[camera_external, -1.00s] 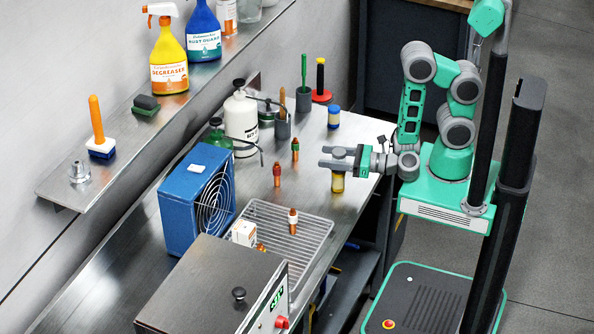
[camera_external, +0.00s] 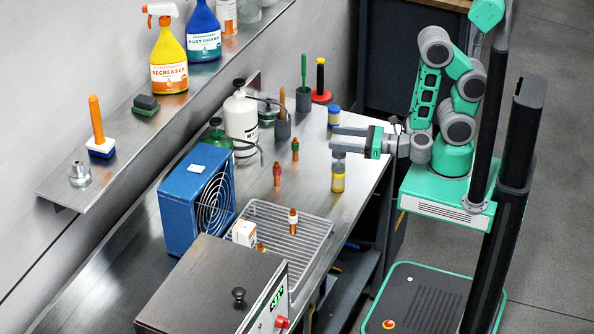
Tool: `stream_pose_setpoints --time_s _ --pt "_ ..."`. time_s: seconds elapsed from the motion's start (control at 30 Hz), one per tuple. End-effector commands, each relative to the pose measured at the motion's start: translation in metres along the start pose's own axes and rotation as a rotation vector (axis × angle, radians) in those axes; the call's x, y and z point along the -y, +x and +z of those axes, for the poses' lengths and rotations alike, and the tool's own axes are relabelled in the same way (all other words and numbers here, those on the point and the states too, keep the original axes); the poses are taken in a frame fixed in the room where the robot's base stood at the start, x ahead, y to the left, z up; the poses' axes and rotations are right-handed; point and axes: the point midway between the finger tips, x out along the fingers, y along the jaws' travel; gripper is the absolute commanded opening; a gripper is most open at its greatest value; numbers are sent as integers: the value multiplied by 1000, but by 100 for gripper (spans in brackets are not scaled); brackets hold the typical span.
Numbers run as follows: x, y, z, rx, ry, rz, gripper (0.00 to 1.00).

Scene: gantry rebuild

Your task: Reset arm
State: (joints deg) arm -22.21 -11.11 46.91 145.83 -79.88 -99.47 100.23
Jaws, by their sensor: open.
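My gripper (camera_external: 341,140) is open above the right side of the steel bench (camera_external: 315,185), with its fingers pointing left. A small jar with a yellow lower part (camera_external: 338,182) stands on the bench just below and in front of the fingers. Its upper part is grey. I cannot tell from this view whether the fingers touch it; nothing is seen held between them. A blue-topped jar (camera_external: 334,115) stands just behind the gripper. My arm is folded back toward its base.
A wire rack (camera_external: 305,225) holds a small brown bottle (camera_external: 293,221). Two more small bottles (camera_external: 277,174) (camera_external: 295,149) stand left of my gripper. A blue fan box (camera_external: 180,215), a white bottle (camera_external: 241,122) and tool holders (camera_external: 283,128) stand further left and back.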

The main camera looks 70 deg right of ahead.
Motion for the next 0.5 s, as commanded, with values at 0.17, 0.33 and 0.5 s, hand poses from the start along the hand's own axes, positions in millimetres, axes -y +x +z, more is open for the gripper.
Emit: stream_pose_setpoints --time_s 0.17,0.33,0.5 --pt "0 0 -1 0 0 0 60" --pt "-2 1 1 4 -9 7 60" --pt "-46 20 31 117 -313 197 60"
